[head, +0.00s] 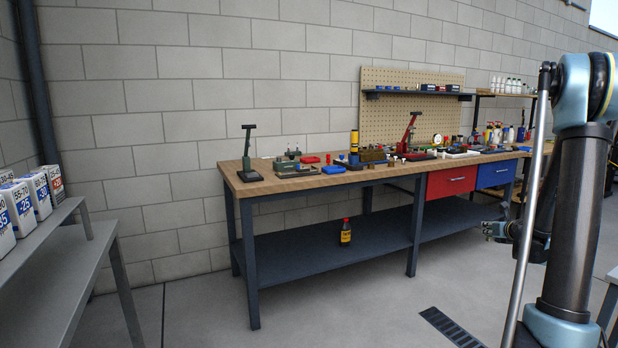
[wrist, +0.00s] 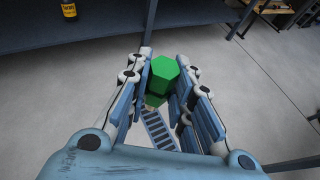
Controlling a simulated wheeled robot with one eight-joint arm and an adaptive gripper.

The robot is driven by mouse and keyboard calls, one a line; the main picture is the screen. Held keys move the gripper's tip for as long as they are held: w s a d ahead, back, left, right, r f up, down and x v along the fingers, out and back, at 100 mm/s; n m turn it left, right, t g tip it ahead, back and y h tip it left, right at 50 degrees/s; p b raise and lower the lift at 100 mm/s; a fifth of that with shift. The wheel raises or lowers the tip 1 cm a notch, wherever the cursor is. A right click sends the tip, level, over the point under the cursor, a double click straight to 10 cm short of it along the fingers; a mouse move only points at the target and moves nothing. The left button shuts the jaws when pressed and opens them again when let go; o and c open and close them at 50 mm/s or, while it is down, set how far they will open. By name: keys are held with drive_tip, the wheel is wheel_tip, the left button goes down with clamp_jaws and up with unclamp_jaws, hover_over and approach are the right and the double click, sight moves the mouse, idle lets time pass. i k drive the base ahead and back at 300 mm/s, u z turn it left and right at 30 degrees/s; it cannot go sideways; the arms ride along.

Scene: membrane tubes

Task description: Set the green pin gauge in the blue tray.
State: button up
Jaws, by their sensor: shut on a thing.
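My gripper (wrist: 167,84) is shut on the green pin gauge (wrist: 163,70) in the wrist view. The gauge has a hexagonal green head between the two fingers, and its lower part is partly hidden. In the head view my gripper (head: 496,230) is low at the right, in front of the bench and below its top; the gauge cannot be made out there. A small blue item (head: 355,166) that may be the blue tray lies near the front edge of the bench top, left of my gripper. It is too small to tell for sure.
The wooden bench (head: 290,184) is crowded with small tools, a red clamp stand (head: 409,130) and a black stand (head: 248,150). A bottle (head: 346,233) stands on its lower shelf. A grey rack with boxes (head: 40,188) is at left. The floor in front is clear around a drain grate (head: 452,325).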

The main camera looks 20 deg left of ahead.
sight(330, 172)
drive_tip(key=u, duration=1.1)
drive_tip(key=i, duration=0.9)
